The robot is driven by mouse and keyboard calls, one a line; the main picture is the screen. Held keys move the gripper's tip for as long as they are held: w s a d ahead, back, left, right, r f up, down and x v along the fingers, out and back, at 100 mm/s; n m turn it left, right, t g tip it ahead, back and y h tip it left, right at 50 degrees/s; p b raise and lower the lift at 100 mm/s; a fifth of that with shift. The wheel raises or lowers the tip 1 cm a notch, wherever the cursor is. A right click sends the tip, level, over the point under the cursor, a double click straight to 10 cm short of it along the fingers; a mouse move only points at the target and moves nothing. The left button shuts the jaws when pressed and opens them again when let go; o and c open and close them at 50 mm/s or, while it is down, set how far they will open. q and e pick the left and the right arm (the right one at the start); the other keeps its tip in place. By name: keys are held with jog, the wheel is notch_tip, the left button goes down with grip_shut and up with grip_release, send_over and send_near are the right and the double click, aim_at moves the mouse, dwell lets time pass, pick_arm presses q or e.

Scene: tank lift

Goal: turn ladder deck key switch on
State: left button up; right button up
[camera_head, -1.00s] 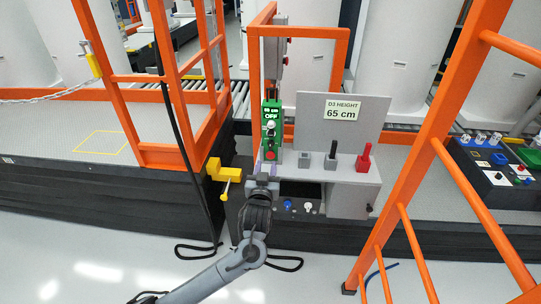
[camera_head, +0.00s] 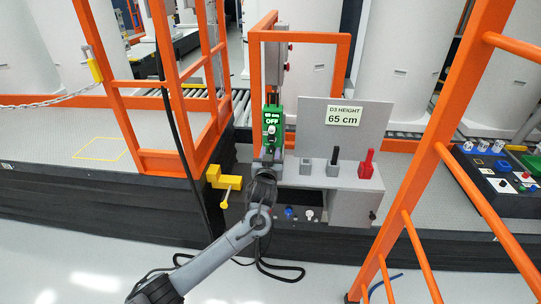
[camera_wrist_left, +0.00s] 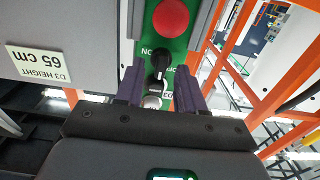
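In the left wrist view the panel (camera_wrist_left: 178,47) appears upside down, with a red round button (camera_wrist_left: 171,17), a black knob (camera_wrist_left: 161,62) and a silver round part (camera_wrist_left: 152,101), perhaps the key switch. My left gripper (camera_head: 268,157) is in front of the panel's lower part and hides the red button in the head view. In the wrist view its two purple fingers (camera_wrist_left: 158,76) are apart, one on each side of the black knob and silver part. Contact cannot be told.
A grey console with a sign (camera_head: 344,116) reading 65 cm and grey, black and red levers (camera_head: 367,164) stands right of the panel. A yellow bracket (camera_head: 223,180) is at left. Orange rails (camera_head: 432,150) cross the right side.

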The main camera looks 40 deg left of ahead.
pick_arm(q)
jog(key=shift+c, duration=0.4)
grip_shut()
